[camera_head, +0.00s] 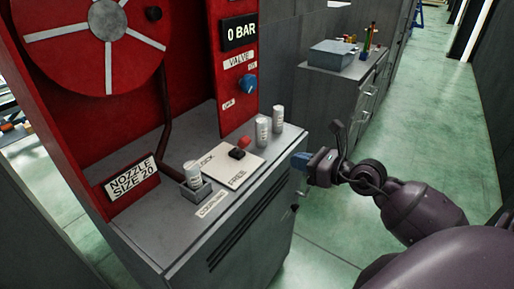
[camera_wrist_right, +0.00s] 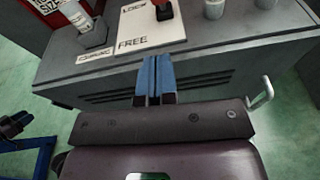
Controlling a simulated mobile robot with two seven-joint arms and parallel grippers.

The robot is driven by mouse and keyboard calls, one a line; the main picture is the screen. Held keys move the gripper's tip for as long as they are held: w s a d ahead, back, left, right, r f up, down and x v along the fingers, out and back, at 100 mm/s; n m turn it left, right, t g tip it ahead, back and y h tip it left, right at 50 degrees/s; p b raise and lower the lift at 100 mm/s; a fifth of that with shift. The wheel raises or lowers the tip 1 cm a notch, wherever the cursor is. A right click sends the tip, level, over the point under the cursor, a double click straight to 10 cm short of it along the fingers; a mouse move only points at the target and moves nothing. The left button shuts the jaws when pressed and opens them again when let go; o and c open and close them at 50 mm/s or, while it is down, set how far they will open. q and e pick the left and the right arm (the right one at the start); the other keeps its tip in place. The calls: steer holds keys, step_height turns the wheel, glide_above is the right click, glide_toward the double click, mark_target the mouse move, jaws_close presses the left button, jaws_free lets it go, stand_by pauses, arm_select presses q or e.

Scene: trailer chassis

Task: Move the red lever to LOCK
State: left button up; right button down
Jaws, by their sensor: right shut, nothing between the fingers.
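The red lever (camera_head: 244,141) rises from a black base on a pale plate (camera_head: 222,171) on top of the grey cabinet. The plate reads LOCK at its far left and FREE nearer the cabinet's front edge. The lever's red part also shows at the top edge of the right wrist view (camera_wrist_right: 162,8), partly cut off; its exact tilt is hard to tell. My right gripper (camera_head: 299,161) is shut and empty, in front of the cabinet and apart from the lever. Its blue fingers (camera_wrist_right: 155,76) point toward the plate in the wrist view.
White cans (camera_head: 263,132) stand right of the plate. Another can (camera_head: 193,174) sits in a grey holder at its left. A red panel with a reel (camera_head: 108,20) rises behind. A bar handle (camera_wrist_right: 262,94) projects from the cabinet. Green floor (camera_head: 440,130) is clear at right.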

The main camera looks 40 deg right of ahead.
arm_select(q)
steer(key=shift+w, duration=0.15)
arm_select(e)
steer(key=shift+s+f+n+g, duration=0.15)
steer(key=shift+f+n+g, duration=0.15)
steer(key=shift+f+n, duration=0.2)
arm_select(q)
steer(key=shift+w+r, duration=0.1)
arm_select(e)
glide_toward(247, 146)
steer(key=w+f, duration=0.1)
steer(key=w+a+f, duration=0.1)
steer(key=f, duration=0.1)
steer(key=shift+w+f, duration=0.1)
steer(key=shift+f, duration=0.2)
steer(key=w, duration=0.1)
steer(key=w+a+r, duration=0.1)
steer(key=shift+w+r, duration=0.15)
steer(key=shift+w, duration=0.25)
steer(key=shift+w+a+r, duration=0.1)
steer(key=shift+w+r, duration=0.1)
steer(key=shift+w, duration=0.25)
